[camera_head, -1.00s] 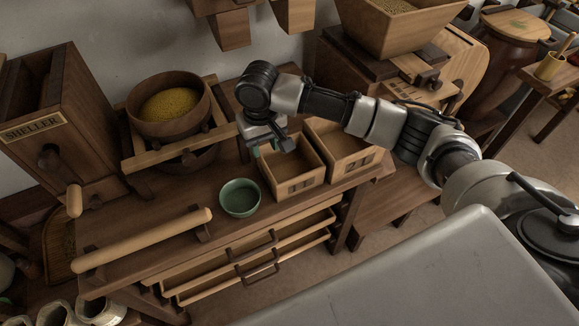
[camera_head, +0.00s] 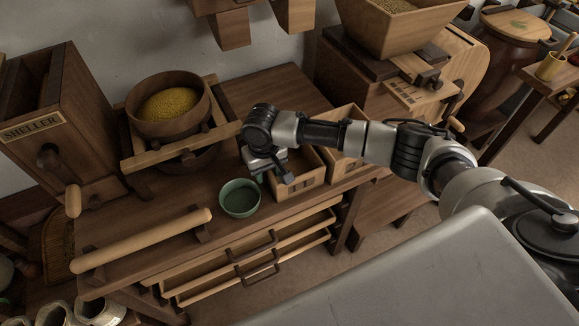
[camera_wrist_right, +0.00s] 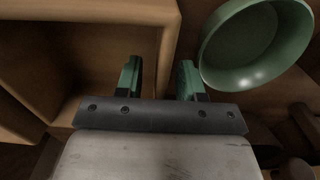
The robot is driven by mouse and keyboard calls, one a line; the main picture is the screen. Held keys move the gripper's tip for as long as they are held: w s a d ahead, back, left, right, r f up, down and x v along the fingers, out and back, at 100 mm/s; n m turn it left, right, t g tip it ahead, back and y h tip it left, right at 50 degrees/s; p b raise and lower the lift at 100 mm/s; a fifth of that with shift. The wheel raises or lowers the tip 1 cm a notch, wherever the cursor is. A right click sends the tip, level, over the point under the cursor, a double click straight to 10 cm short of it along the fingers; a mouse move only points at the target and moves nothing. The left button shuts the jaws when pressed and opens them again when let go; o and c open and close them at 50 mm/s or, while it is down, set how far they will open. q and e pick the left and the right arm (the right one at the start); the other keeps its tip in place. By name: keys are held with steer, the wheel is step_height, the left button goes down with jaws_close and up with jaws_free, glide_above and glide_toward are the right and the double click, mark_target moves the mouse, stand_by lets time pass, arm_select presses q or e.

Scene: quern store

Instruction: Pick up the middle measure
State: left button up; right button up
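Two open square wooden boxes stand side by side on the bench: a left box (camera_head: 302,184) and a right box (camera_head: 353,166), each with small dark marks on its front. I cannot tell for sure which is the middle measure. My right gripper (camera_head: 268,172) is over the left side of the left box, hiding part of it. In the wrist view the right gripper (camera_wrist_right: 161,64) is open, its green-tipped fingers either side of the box's side wall (camera_wrist_right: 168,45). Contact cannot be judged. My left gripper is out of view.
A green bowl (camera_head: 240,198) stands close to the left of the left box, and shows beside the fingers in the wrist view (camera_wrist_right: 270,68). A wooden bowl of yellow grain (camera_head: 170,105) and a sheller (camera_head: 50,125) stand further left. The bench behind the boxes is clear.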

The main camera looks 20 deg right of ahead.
jaws_close()
step_height(320, 180, up, 18)
steer(key=p, duration=0.1)
steer(key=s+d+f+p, duration=0.1)
steer(key=s+d, duration=0.3)
steer(key=s, duration=1)
steer(key=shift+f+p, duration=0.4)
steer(key=shift+f, duration=0.3)
steer(key=shift+d, duration=0.1)
